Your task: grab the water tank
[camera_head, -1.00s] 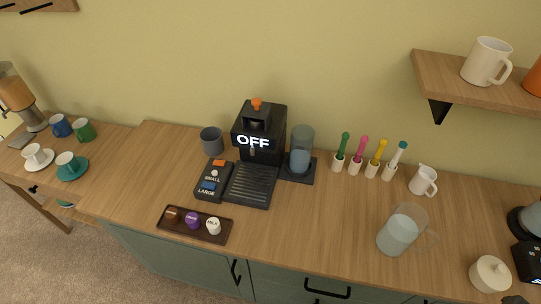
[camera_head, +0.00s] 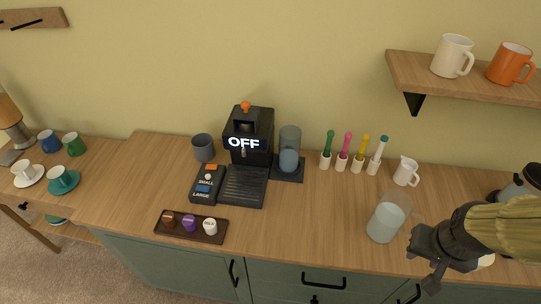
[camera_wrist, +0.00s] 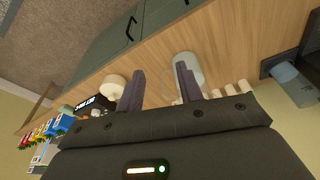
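The water tank (camera_head: 289,150) is a clear grey-blue cylinder partly filled with water. It stands upright on a black base at the right side of the black coffee machine (camera_head: 248,135), whose label reads OFF. The tank also shows at the right edge of the wrist view (camera_wrist: 293,84). My gripper (camera_head: 422,267) is at the lower right of the head view, well to the right of and nearer than the tank. In the wrist view its two fingers (camera_wrist: 158,72) are apart with nothing gripped between them.
A glass jug of water (camera_head: 385,220) stands on the counter between my gripper and the tank. Several coloured-handled utensils (camera_head: 350,155) and a white creamer (camera_head: 406,171) line the back. A shelf (camera_head: 420,75) with mugs juts out above. The counter's middle is clear.

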